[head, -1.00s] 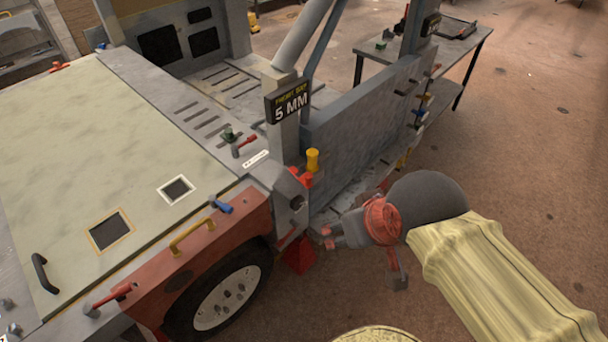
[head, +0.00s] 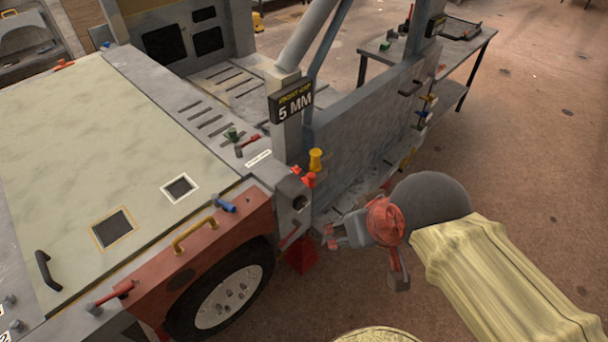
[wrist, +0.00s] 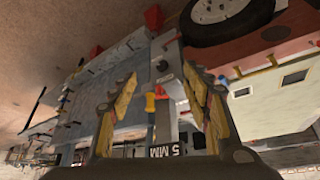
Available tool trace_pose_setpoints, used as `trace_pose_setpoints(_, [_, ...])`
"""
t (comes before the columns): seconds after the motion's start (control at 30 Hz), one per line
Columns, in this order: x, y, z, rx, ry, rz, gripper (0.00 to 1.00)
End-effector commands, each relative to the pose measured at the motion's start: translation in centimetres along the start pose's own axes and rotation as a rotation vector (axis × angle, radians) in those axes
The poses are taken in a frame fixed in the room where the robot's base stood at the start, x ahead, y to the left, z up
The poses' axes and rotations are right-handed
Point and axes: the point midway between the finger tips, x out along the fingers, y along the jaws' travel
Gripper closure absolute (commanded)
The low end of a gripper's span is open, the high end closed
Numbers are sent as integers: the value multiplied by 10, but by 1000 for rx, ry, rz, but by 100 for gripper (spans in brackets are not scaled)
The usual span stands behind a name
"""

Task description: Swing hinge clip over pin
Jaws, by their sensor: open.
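My gripper (head: 330,238) is open and empty beside the corner post of the bench frame, low and to its right. In the wrist view the two fingers of my gripper (wrist: 158,80) stand apart, with the corner between them in the picture. At this corner are a yellow knob-like piece (head: 315,159) and small red pieces (head: 308,179) below it. The yellow piece also shows in the wrist view (wrist: 150,102). A dark round hole (head: 299,202) is in the grey corner block. I cannot tell which parts are the hinge clip and the pin. No contact is visible.
A red fender (head: 205,240) and a black tyre (head: 260,283) stand left of my gripper. A grey upright panel (head: 360,120) and a "5 MM" sign (head: 294,102) are behind. Open floor (head: 530,180) lies to the right.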

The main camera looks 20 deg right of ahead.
Motion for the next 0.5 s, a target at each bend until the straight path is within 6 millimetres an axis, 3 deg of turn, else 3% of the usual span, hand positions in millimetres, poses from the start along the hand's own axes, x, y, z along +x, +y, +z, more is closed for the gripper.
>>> trace_pose_setpoints(0.13, [-4,0,-4,1,-18,1,61])
trace_pose_setpoints(0.27, [8,1,-5,4,-121,2,63])
trace_pose_setpoints(0.5, [39,4,-52,-5,-309,1,63])
